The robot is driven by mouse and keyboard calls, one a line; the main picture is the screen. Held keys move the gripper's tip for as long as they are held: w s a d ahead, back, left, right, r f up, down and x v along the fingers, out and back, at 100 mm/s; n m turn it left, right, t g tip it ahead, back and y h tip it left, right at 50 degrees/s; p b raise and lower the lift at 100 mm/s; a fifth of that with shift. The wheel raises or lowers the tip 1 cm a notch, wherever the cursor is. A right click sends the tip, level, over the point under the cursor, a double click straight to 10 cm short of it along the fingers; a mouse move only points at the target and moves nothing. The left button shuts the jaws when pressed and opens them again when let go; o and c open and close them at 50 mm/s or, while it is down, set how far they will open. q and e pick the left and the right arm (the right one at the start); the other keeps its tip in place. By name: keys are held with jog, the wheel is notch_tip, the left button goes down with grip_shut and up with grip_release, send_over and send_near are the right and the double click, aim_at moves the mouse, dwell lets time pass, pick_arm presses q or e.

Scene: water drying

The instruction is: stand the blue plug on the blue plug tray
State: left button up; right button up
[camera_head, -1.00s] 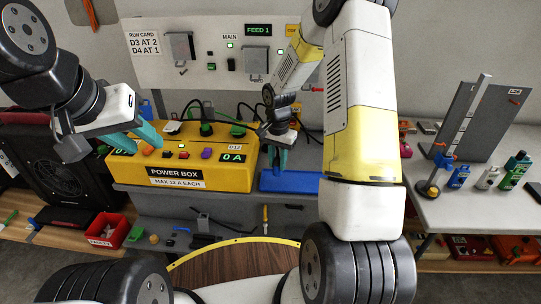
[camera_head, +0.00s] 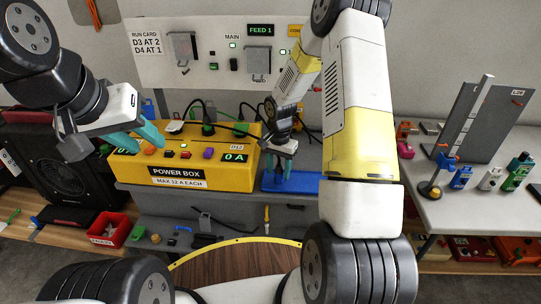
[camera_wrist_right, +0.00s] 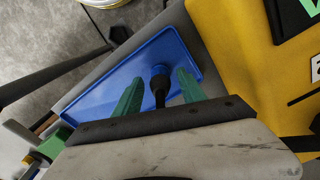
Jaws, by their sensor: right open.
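The blue plug (camera_wrist_right: 160,71), with a black body and cable end, shows in the right wrist view between my right gripper's green fingers (camera_wrist_right: 158,92). It appears upright on the blue plug tray (camera_wrist_right: 100,98); its exact contact with the tray is hard to see. Gaps show between the plug and both fingers. In the head view my right gripper (camera_head: 282,163) is low over the blue tray (camera_head: 305,183), open, and the plug is not clear there. My left gripper (camera_head: 112,143) is open and empty at the left end of the yellow power box.
The yellow power box (camera_head: 190,178) stands left of the tray, with black cables and a green plug (camera_head: 208,129) on top. A red bin (camera_head: 108,230) sits low at left.

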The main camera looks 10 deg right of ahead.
notch_tip(320, 180, up, 12)
jog(key=shift+r, duration=0.2)
jog(key=s+r+n+t, duration=0.35)
jog(key=s+r, duration=0.75)
jog(key=r, duration=0.5)
jog(key=s+a+r+n+t+y, duration=0.1)
jog(key=s+r+n, duration=0.1)
jog(key=s, duration=0.4)
jog(key=s+a+r+n+t+y, duration=0.1)
jog(key=s+r+n, duration=0.1)
jog(key=s, duration=0.5)
jog(key=shift+r+n+t, duration=0.35)
